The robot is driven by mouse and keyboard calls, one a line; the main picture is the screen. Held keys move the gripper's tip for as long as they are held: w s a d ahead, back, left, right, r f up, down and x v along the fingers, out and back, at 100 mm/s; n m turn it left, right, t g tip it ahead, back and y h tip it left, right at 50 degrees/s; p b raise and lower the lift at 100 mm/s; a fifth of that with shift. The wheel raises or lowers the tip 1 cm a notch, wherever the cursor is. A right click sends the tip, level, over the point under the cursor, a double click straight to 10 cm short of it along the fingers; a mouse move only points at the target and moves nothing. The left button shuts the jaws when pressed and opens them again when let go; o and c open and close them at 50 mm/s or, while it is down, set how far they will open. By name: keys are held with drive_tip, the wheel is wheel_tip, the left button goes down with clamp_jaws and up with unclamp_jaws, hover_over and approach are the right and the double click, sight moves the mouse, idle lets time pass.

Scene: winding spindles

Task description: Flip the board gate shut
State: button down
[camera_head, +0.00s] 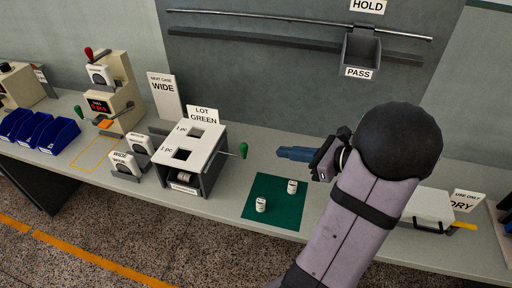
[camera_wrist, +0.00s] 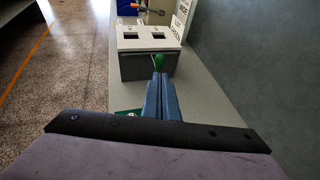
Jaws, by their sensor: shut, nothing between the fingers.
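The white-topped box (camera_head: 188,146) with two square openings stands left of centre on the bench, under a "LOT GREEN" sign (camera_head: 202,115). A lever with a green knob (camera_head: 243,150) sticks out at its right side. In the wrist view the box (camera_wrist: 148,42) is straight ahead and the green knob (camera_wrist: 159,62) stands at its near side. My gripper (camera_head: 279,153) has blue fingers pressed together, empty, pointing left at the knob with a gap between. In the wrist view the fingertips (camera_wrist: 160,77) lie just below the knob. I cannot tell which part is the gate or how it stands.
A green mat (camera_head: 274,213) with two small white spools lies in front of my gripper. White blocks marked "WIDE" (camera_head: 124,163) and a beige machine (camera_head: 116,92) stand left of the box. Blue bins (camera_head: 40,130) are far left. A "PASS" chute (camera_head: 361,50) hangs on the back wall.

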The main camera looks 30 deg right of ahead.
drive_tip(key=p+x, duration=0.2)
drive_tip(key=x, duration=0.9)
drive_tip(key=shift+w+a+f, duration=0.15)
drive_tip(key=shift+f, duration=0.05)
drive_tip(key=w+a+b, duration=0.1)
drive_tip(key=w+a, duration=0.4)
drive_tip(key=shift+b, duration=0.4)
drive_tip(key=shift+r, duration=0.2)
approach(247, 147)
wheel_tip(247, 147, up, 2)
drive_tip(key=a, duration=0.2)
drive_tip(key=shift+s+d+r, duration=0.15)
drive_tip(key=shift+s+r, duration=0.3)
drive_tip(key=shift+s, duration=0.3)
